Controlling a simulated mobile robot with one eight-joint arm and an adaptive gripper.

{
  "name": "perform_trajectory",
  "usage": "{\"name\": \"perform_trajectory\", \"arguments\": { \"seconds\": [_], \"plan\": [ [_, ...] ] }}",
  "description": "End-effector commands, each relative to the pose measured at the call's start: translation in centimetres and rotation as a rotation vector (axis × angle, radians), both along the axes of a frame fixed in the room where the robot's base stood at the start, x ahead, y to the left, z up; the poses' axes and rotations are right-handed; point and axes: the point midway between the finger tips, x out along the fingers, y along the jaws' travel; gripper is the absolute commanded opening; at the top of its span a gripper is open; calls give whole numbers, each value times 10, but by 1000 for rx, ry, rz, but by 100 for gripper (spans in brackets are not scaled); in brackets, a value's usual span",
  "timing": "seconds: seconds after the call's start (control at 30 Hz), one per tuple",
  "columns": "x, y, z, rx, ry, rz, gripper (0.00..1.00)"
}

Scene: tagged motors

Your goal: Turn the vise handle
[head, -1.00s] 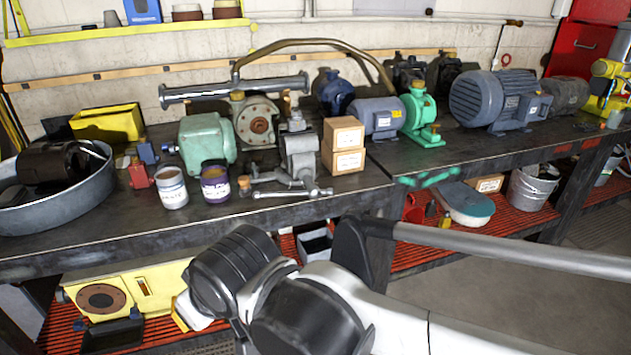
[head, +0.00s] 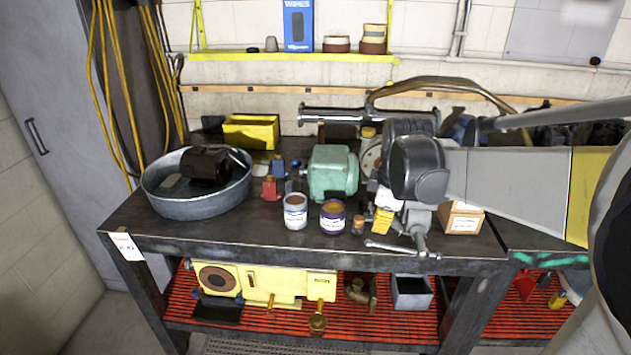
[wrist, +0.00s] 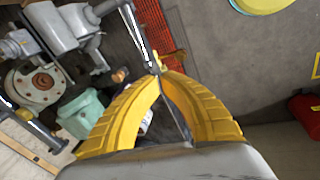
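The grey metal vise (head: 418,218) stands at the bench's front edge, partly hidden behind my arm in the head view. Its bar handle (head: 395,248) lies roughly level along the front, with a ball at its left end. My gripper (head: 380,230) points down over the handle's left part. In the wrist view, the yellow fingers of my gripper (wrist: 160,74) come together at their tips. The handle (wrist: 138,32) runs down to the fingertips there, and the vise (wrist: 65,28) is at upper left. I cannot tell whether the tips touch the handle; no grip on it is visible.
A small brown jar (head: 358,225), a purple can (head: 333,216) and a white can (head: 295,211) stand left of my gripper. A green motor (head: 333,172) is behind them. A cardboard box (head: 461,218) is right of the vise. The floor in front is clear.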

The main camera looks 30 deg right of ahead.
Motion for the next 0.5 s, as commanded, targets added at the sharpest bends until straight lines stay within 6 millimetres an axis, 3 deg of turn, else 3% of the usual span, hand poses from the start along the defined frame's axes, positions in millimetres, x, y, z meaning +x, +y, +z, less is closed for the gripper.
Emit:
{"name": "perform_trajectory", "arguments": {
  "seconds": [0.03,0.1,0.2,0.37,0.5],
  "plan": [
    [4,-22,13,-8,29,43,0],
    [5,-43,14,-17,64,110,0],
    [6,-62,13,-22,93,175,0],
    [7,-70,2,-24,106,211,0],
    [10,-71,-20,-25,106,211,0]
  ]
}}
